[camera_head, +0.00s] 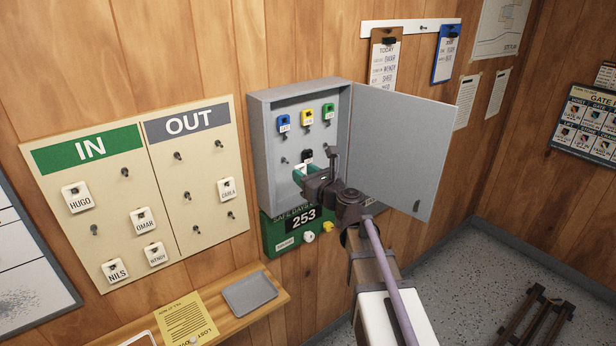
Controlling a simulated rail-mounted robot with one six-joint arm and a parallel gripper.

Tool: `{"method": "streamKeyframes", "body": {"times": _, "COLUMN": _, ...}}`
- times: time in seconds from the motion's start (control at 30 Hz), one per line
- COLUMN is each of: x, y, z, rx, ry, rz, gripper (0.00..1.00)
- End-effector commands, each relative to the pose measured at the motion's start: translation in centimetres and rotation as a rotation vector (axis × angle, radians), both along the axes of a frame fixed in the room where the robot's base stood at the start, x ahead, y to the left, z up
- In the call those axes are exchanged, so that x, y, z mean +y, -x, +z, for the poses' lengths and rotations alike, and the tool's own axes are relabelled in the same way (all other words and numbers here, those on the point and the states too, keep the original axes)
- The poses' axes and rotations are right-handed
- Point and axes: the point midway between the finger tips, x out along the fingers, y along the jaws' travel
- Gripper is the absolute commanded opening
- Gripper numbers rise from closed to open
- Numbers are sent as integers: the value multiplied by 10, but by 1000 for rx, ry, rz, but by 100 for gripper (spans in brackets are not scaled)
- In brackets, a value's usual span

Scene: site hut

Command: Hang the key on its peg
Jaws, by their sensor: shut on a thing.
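The open grey key cabinet (262,140) hangs on the wood wall. In its upper row hang a blue key tag (284,123), a yellow key tag (307,117) and a green key tag (328,111). A bare peg (284,160) shows at the left of the lower row. A black key tag (307,155) shows in the middle of that row, just above my gripper (298,174). My gripper is at the cabinet's lower front, shut on a key. My wrist hides most of the grip; I cannot tell whether the black tag hangs on a peg.
The cabinet door (400,150) stands open to the right, close to my arm. A green sign (272,236) is below the cabinet. An IN/OUT board (110,225) with name tags is at left. A shelf (282,297) with a grey tray (249,292) is below.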

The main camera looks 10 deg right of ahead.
Motion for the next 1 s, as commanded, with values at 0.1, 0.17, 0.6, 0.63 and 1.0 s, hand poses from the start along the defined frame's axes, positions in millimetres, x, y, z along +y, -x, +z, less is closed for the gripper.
{"method": "streamKeyframes", "body": {"times": 0.1, "x": 4, "y": -10, "z": -1, "rx": 0, "ry": 0, "rz": 0, "gripper": 21}}
{"method": "streamKeyframes", "body": {"times": 0.17, "x": 6, "y": -14, "z": -2, "rx": 0, "ry": 0, "rz": 1, "gripper": 21}}
{"method": "streamKeyframes", "body": {"times": 0.6, "x": 19, "y": -46, "z": -5, "rx": 0, "ry": 0, "rz": 1, "gripper": 21}}
{"method": "streamKeyframes", "body": {"times": 0.63, "x": 20, "y": -48, "z": -5, "rx": 0, "ry": 0, "rz": 2, "gripper": 21}}
{"method": "streamKeyframes", "body": {"times": 1.0, "x": 29, "y": -68, "z": -5, "rx": 0, "ry": 0, "rz": 0, "gripper": 21}}
